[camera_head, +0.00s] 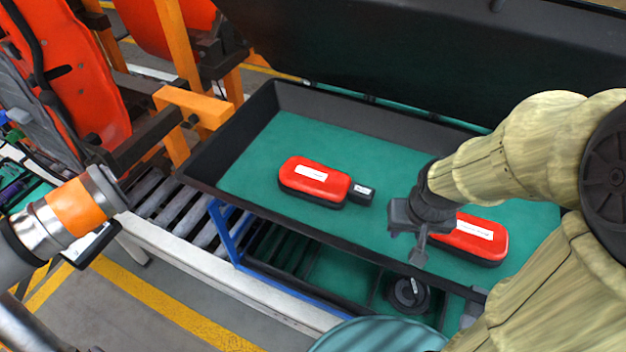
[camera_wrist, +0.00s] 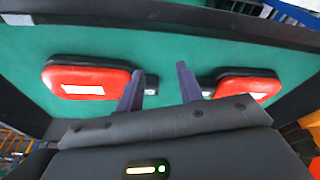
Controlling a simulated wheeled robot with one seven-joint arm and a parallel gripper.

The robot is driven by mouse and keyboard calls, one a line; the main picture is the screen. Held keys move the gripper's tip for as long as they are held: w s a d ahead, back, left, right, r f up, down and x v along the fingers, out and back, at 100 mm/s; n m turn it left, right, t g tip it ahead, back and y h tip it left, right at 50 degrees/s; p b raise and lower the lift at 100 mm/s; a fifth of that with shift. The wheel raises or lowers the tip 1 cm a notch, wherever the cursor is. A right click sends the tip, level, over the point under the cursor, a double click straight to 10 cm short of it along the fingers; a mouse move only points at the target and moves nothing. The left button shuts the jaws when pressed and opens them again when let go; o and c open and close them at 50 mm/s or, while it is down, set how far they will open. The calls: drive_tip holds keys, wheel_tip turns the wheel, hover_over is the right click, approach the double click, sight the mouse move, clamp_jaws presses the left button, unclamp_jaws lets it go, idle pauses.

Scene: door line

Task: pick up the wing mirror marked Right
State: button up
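Two red wing mirrors with black bases and white labels lie apart on the green floor of a black bin. The left one (camera_head: 316,180) lies clear in the head view, its small black stub pointing right. The right one (camera_head: 470,238) is partly hidden behind my gripper (camera_head: 412,245). The label writing is too small to read, so I cannot tell which is marked Right. In the wrist view, one mirror (camera_wrist: 88,80) is left and the other (camera_wrist: 245,88) right, stubs facing each other. My gripper (camera_wrist: 160,88) is open and empty, its fingers over the gap between them.
The bin (camera_head: 230,135) has raised black walls, and a large dark lid (camera_head: 430,50) stands open behind it. A roller conveyor (camera_head: 200,225) and orange frames (camera_head: 180,60) stand to the left. Green floor is free around the mirrors.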

drive_tip(key=shift+o, duration=0.4)
drive_tip(key=o, duration=0.4)
drive_tip(key=shift+d, duration=0.1)
drive_tip(key=o, duration=0.9)
drive_tip(key=w+d+t, duration=0.1)
drive_tip(key=w, duration=0.1)
drive_tip(key=w+d+n+t, duration=0.1)
drive_tip(key=w, duration=0.2)
drive_tip(key=w+d+t, duration=0.1)
drive_tip(key=w, duration=0.2)
drive_tip(key=shift+w+d+r+n+h+b, duration=0.2)
drive_tip(key=shift+r+n+h+b, duration=0.1)
drive_tip(key=shift+r+n+h, duration=0.1)
drive_tip(key=w+r+n+t+y, duration=0.1)
drive_tip(key=w+n+t+y, duration=0.2)
drive_tip(key=w, duration=0.5)
drive_tip(key=s+a+n+g+y, duration=0.1)
drive_tip(key=n+y, duration=0.2)
drive_tip(key=s+a+f+n+g+y+b, duration=0.1)
drive_tip(key=a+n+g+y, duration=0.1)
drive_tip(key=n+y, duration=0.1)
drive_tip(key=s+a+n+g+y+b, duration=0.1)
drive_tip(key=n+y, duration=0.2)
drive_tip(key=shift+s+a+f, duration=0.25)
drive_tip(key=shift+a+f, duration=0.1)
